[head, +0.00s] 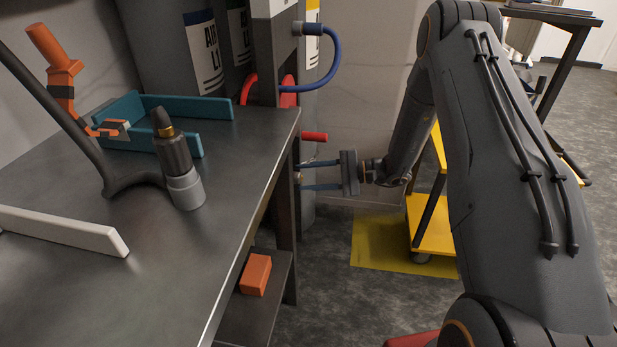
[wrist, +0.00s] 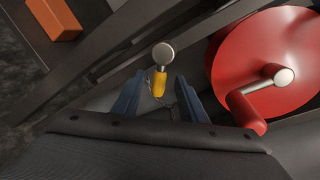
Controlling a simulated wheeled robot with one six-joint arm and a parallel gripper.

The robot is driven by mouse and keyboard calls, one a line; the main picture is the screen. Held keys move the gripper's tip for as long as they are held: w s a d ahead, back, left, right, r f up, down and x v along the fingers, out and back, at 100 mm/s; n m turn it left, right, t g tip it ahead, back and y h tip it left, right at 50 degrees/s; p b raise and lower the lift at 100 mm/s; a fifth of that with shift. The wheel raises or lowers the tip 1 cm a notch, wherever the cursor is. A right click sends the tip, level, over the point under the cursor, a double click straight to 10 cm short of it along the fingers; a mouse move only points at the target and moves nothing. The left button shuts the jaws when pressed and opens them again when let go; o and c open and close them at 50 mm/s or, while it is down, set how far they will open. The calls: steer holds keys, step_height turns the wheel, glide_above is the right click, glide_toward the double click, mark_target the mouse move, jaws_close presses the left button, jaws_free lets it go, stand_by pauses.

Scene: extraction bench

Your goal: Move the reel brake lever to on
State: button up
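The reel brake lever appears to be the short yellow lever (wrist: 159,84) with a round metal knob (wrist: 163,54) in the wrist view. My gripper (wrist: 158,92) is open, with one blue finger on each side of the lever and gaps showing between. In the head view, my gripper (head: 304,175) reaches left to the post beside the bench, and the lever is barely visible there. The red reel (wrist: 265,60) with its crank (wrist: 250,104) is to the right of the lever in the wrist view. I cannot tell which setting the lever is at.
The crank's red handle (head: 314,136) sticks out just above my gripper. The metal bench (head: 130,290) is on the left, with a blue tray (head: 185,106) and tools. An orange block (head: 255,275) sits on a lower shelf. A yellow cart (head: 432,228) stands behind my arm.

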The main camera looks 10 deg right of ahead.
steer(key=v, duration=0.7)
steer(key=shift+d, duration=0.4)
steer(key=shift+r, duration=0.1)
